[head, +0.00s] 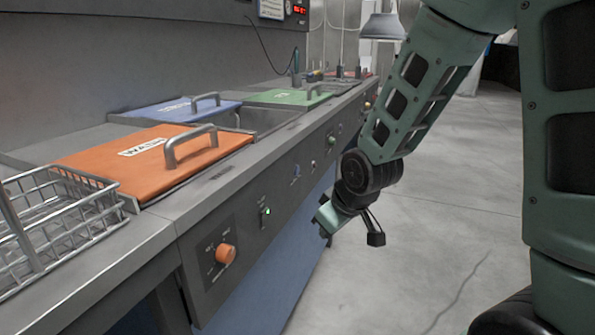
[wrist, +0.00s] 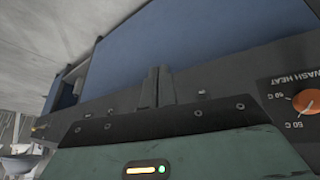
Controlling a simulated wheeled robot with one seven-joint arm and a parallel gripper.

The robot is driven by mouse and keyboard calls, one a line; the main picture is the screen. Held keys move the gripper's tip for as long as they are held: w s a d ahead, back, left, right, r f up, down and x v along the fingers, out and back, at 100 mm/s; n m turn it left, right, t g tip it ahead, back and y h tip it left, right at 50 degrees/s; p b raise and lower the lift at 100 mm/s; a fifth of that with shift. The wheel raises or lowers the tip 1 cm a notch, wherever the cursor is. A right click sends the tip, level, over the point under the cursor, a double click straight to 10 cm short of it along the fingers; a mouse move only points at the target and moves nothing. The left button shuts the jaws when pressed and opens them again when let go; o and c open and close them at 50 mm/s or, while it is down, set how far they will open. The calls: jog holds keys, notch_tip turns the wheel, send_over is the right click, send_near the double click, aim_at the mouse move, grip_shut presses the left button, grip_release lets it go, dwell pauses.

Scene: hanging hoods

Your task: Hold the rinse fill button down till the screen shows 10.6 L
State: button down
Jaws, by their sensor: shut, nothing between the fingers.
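The screen (head: 299,9) with red digits is at the top edge of the head view; its digits are too small to read surely. Small controls line the grey front panel: a green-lit switch (head: 265,212), a bluish control (head: 296,170) and a greenish control (head: 331,140). Their labels are too small to read, so I cannot tell which is the rinse fill button. My gripper (head: 325,222) is in front of the panel, low beside the blue lower front. In the wrist view its fingers (wrist: 158,75) are shut and empty, with no button visible at their tips.
An orange wash heat knob (head: 225,254) also shows in the wrist view (wrist: 307,102). An orange WASH lid (head: 100,165), a blue lid (head: 160,113) and a green lid (head: 275,97) cover the counter. A wire basket (head: 60,222) stands at left. The floor at right is clear.

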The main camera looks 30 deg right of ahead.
aim_at(297, 171)
jog(key=w+d+f+n+t, duration=0.1)
jog(key=w+d+n+t, duration=0.1)
jog(key=w+d+t, duration=0.3)
jog(key=w+d+n+t, duration=0.2)
jog(key=w, duration=0.4)
jog(key=w+d+r+t+h, duration=0.1)
jog(key=d+r+t+h, duration=0.1)
jog(key=d+t, duration=0.3)
jog(key=shift+w+d+r+n+t+h, duration=0.35)
jog(key=shift+d+r+n+t+h, duration=0.1)
jog(key=shift+r, duration=0.2)
jog(key=shift+w+a, duration=0.1)
jog(key=w+a, duration=0.5)
jog(key=w, duration=0.1)
jog(key=shift+w+a, duration=0.15)
jog(key=shift+w, duration=0.25)
dwell(1.1)
jog(key=shift+w+a, duration=0.25)
jog(key=shift+w, duration=0.1)
